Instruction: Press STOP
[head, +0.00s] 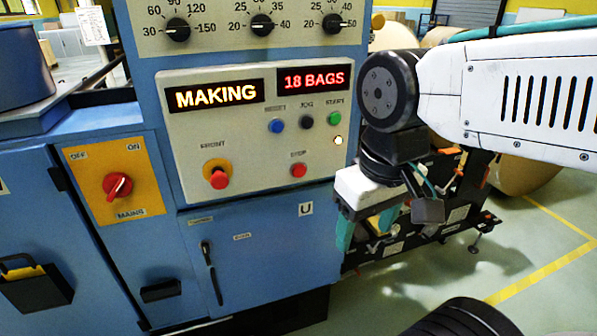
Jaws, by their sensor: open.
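The STOP button (298,170) is a small red round button under a small STOP label, low on the machine's light grey control panel (255,135). My gripper (366,228) is open and empty. It hangs pointing down to the right of the panel and lower than the STOP button, apart from it. Teal pads show on its fingers. The panel's displays read MAKING (215,95) and 18 BAGS (313,79). Nothing covers the STOP button.
A larger red mushroom button (218,180) on a yellow collar, labelled FRONT, sits left of STOP. Blue (276,125), black (305,123) and green START (334,118) buttons sit above. A red mains switch (117,186) is further left. Clear floor (440,285) lies at lower right.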

